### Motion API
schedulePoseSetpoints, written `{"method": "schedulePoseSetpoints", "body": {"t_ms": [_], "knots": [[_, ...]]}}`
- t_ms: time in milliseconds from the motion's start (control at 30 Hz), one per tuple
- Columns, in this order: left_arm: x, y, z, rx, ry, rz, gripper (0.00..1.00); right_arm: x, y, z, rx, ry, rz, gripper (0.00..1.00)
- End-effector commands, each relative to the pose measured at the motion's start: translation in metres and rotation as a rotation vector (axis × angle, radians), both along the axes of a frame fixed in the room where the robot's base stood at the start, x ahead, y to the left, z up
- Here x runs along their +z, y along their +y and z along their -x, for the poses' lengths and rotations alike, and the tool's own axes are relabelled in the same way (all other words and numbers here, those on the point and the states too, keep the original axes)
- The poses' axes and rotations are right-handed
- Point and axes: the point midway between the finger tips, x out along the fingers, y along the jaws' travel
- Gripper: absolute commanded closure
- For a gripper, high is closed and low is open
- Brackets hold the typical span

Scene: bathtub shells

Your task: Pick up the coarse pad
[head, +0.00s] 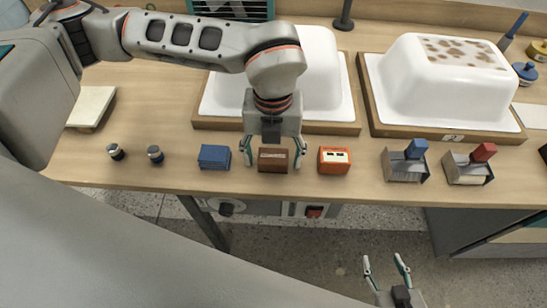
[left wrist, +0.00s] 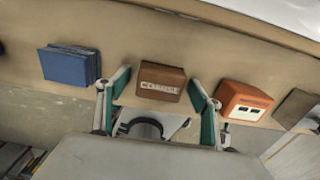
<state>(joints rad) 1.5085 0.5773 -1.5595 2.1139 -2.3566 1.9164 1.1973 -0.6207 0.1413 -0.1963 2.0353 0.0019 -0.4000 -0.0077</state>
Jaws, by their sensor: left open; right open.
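The coarse pad (head: 272,159) is a small brown block on the workbench near its front edge. In the left wrist view the coarse pad (left wrist: 161,82) shows pale lettering that appears to read "COARSE". My left gripper (head: 272,163) is open, with one finger on each side of the pad. In the left wrist view the left gripper's fingertips (left wrist: 160,85) flank the pad, with small gaps visible on both sides. My right gripper (head: 386,258) is open and empty, low in front of the bench over the floor.
A blue stack (head: 214,157) sits left of the pad and an orange block (head: 334,160) sits right of it. Two caddies with a blue (head: 416,149) and a red (head: 484,152) handle stand further right. White tub shells (head: 440,85) stand behind.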

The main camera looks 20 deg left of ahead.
Motion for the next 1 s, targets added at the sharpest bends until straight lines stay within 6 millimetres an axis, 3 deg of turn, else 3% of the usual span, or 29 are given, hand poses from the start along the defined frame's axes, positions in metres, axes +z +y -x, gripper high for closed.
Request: {"method": "schedulePoseSetpoints", "body": {"t_ms": [133,300,733,867,1000], "knots": [[0.001,0.000,0.000,0.000,-0.001,0.001,0.37,0.002,0.000,-0.002,0.000,-0.005,0.001,0.51],[0.001,0.000,0.000,0.000,-0.001,0.000,0.76,0.002,-0.001,-0.002,0.000,-0.005,0.001,0.51],[0.007,0.000,0.000,0.000,-0.002,0.000,0.76,0.002,-0.001,-0.001,-0.002,-0.002,0.000,0.51],[0.019,0.000,-0.001,0.000,-0.003,0.000,0.76,0.005,-0.001,-0.002,-0.002,-0.006,-0.001,0.51],[0.045,0.000,-0.001,0.000,-0.007,0.001,0.76,0.010,-0.001,-0.003,-0.004,-0.011,-0.005,0.51]]}}
